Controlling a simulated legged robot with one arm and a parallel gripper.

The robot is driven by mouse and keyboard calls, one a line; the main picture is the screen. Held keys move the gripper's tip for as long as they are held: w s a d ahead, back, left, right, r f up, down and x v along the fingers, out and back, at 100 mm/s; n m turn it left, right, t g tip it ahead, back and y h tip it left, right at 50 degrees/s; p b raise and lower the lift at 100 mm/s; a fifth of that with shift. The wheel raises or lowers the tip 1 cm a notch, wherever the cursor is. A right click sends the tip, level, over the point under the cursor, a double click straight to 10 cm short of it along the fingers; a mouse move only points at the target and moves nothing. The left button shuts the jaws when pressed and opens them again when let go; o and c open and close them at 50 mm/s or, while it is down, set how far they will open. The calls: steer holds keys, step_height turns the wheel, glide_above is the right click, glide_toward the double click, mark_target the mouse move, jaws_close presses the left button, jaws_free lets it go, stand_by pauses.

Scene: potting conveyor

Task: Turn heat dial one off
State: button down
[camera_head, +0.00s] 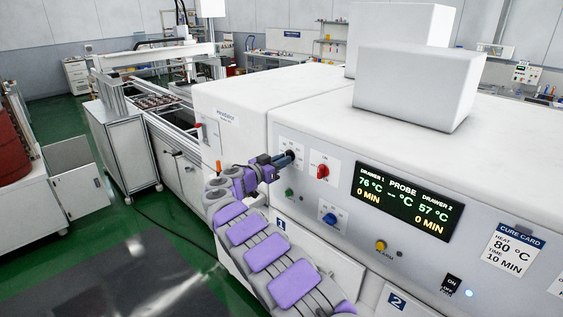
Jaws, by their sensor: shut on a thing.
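My gripper (285,160) reaches in from the lower left to the front panel of the white oven. It is shut on a dark dial (291,154) at the panel's upper left, which I take to be heat dial one. The jaws cover most of this dial and part of its label, so its pointer setting cannot be read. The display (408,201) reads drawer 1 at 76 °C and 0 MIN, drawer 2 at 57 °C and 0 MIN, and a blank probe value.
A red dial (322,171) is just right of my gripper, with a blue dial (329,218) below it. A green button (289,192), a yellow alarm button (380,245) and a black switch (451,285) share the panel. A cure card (513,251) reads 80 °C, 10 MIN.

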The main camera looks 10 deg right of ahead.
steer(key=shift+r, duration=0.1)
steer(key=shift+r+n+p, duration=0.15)
steer(key=shift+n+p, duration=2.1)
steer(key=shift+n, duration=6.65)
steer(key=c, duration=1.3)
jaws_free()
steer(key=shift+w+f, duration=0.15)
steer(key=shift+f, duration=0.1)
steer(key=shift+o, duration=0.9)
steer(key=shift+r, duration=0.15)
steer(key=shift+s+a, duration=0.1)
steer(key=shift+s, duration=0.1)
